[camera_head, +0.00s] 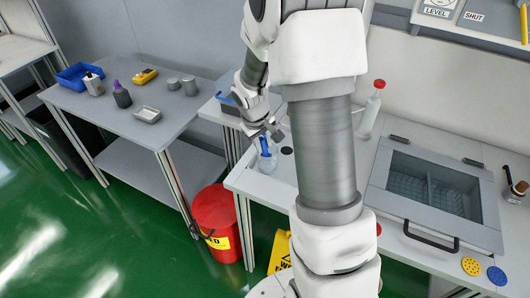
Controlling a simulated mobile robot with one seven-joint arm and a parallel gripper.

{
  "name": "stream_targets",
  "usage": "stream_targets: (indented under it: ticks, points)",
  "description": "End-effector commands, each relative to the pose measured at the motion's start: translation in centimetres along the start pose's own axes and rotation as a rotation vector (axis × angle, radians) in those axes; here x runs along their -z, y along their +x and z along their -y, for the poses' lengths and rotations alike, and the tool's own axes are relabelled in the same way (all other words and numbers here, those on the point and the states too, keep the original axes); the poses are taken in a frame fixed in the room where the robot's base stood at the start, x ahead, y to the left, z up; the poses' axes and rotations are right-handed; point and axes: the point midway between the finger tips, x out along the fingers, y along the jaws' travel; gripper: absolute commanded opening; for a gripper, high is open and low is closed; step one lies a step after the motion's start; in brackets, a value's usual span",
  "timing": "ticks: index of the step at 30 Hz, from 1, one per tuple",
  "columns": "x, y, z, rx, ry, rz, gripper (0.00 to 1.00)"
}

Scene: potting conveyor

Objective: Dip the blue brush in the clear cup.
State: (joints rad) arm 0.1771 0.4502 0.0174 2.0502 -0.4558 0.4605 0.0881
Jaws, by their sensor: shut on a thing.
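The clear cup (267,163) stands on the white worktop, left of my arm. The blue brush (264,145) is upright at the cup, its lower part in or behind the cup wall; I cannot tell how deep it reaches. My gripper (267,132) is right above the cup, shut on the upper end of the blue brush. The fingertips are small and partly dark in this view.
A white bottle with a red cap (371,110) stands behind my arm on the right. A lidded box with a clear window (435,190) is at right. A grey side table (140,105) holds bottles and a blue bin (78,76). A red drum (217,222) stands on the floor.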

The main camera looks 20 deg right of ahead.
Motion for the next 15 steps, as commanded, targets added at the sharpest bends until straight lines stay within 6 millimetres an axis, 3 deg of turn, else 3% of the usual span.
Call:
stream_targets:
  ticks: [15]
  points:
    - [0.7, -4.4, -1.1, -0.001, 0.001, -0.001, 0.0]
